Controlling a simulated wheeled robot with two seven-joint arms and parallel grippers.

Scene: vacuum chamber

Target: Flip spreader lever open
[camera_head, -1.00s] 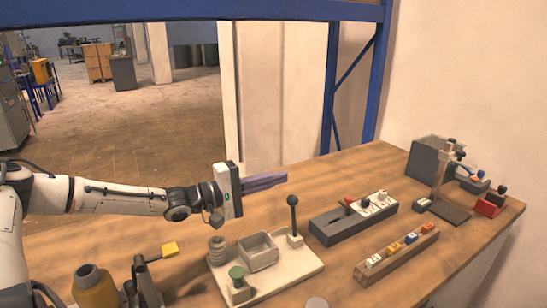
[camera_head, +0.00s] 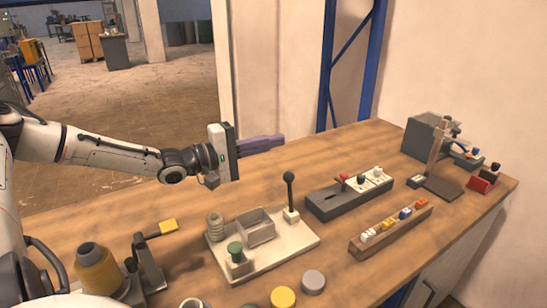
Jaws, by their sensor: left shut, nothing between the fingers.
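A black ball-topped lever (camera_head: 289,178) stands upright at the back right corner of a pale base plate (camera_head: 290,248). A yellow-handled lever (camera_head: 168,226) on a dark grey stand (camera_head: 148,268) sits further left, its handle pointing right. I cannot tell for sure which one is the spreader lever. My left gripper (camera_head: 280,141) is shut and empty, with its dark purple fingers pointing right. It is above the back of the bench, behind the pale plate and apart from both levers. My right gripper is not in view.
The pale plate carries a coil, an open box and a green knob (camera_head: 235,249). A grey switch block (camera_head: 340,202), a wooden rack of coloured blocks (camera_head: 385,237) and a stand (camera_head: 435,165) lie to the right. Yellow (camera_head: 283,297) and grey discs are in front. The bench's back middle is clear.

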